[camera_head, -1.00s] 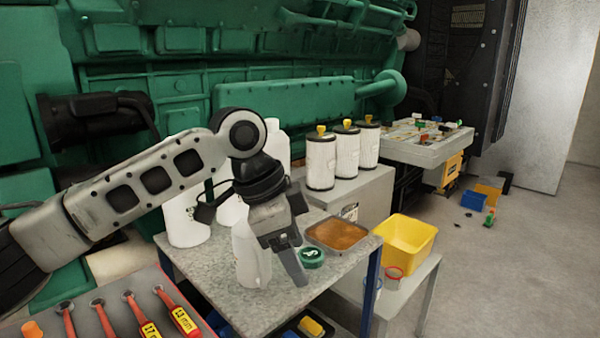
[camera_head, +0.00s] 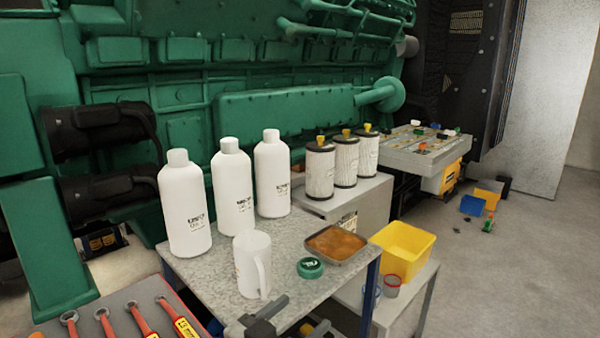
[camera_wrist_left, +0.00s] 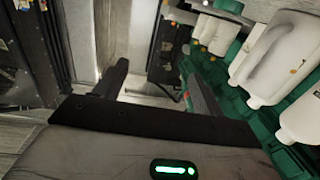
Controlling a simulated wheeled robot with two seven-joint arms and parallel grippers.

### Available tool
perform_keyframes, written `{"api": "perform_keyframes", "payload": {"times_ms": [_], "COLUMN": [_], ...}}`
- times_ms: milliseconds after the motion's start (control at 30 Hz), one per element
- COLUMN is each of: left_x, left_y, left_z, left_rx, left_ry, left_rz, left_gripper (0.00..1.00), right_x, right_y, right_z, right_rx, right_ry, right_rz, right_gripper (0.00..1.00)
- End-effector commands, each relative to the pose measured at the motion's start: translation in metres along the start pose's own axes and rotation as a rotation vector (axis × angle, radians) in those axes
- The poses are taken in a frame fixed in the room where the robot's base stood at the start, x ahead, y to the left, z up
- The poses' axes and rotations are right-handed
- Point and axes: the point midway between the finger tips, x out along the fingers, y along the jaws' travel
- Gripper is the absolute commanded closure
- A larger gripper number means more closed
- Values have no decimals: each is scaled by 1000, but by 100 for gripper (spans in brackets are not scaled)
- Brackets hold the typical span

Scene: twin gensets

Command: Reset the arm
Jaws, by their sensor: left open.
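My left gripper (camera_head: 264,318) shows only in part at the bottom edge of the head view, in front of the grey table. In the left wrist view its two dark fingers (camera_wrist_left: 158,88) stand wide apart with nothing between them. The rest of the left arm is out of the head view. My right gripper is not in view. A white jug with a handle (camera_head: 250,264) stands upright on the table, just beyond the left gripper and apart from it.
Three white bottles (camera_head: 234,190), a green cap (camera_head: 310,267) and a brown-filled tray (camera_head: 336,243) are on the grey table (camera_head: 205,275). Three filters (camera_head: 345,160) stand behind on a grey box. A yellow bin (camera_head: 403,248) is at right. Red-handled tools (camera_head: 143,322) lie at lower left. Floor at right is largely clear.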

Motion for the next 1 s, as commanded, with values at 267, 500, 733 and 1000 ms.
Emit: {"api": "perform_keyframes", "payload": {"times_ms": [267, 500, 733, 1000], "left_x": [-112, -182, -224, -232], "left_y": [6, 11, 13, 9], "left_z": [141, 195, 200, 177], "left_rx": [-168, -223, -233, -201], "left_ry": [-278, -434, -530, -578], "left_rz": [-210, -334, -409, -424], "left_gripper": [30, 30, 30, 30], "right_x": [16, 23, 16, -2], "right_y": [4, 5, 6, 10], "right_z": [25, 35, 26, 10], "right_rx": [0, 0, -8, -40], "right_ry": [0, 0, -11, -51], "right_rz": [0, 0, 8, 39], "right_gripper": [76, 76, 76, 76]}}
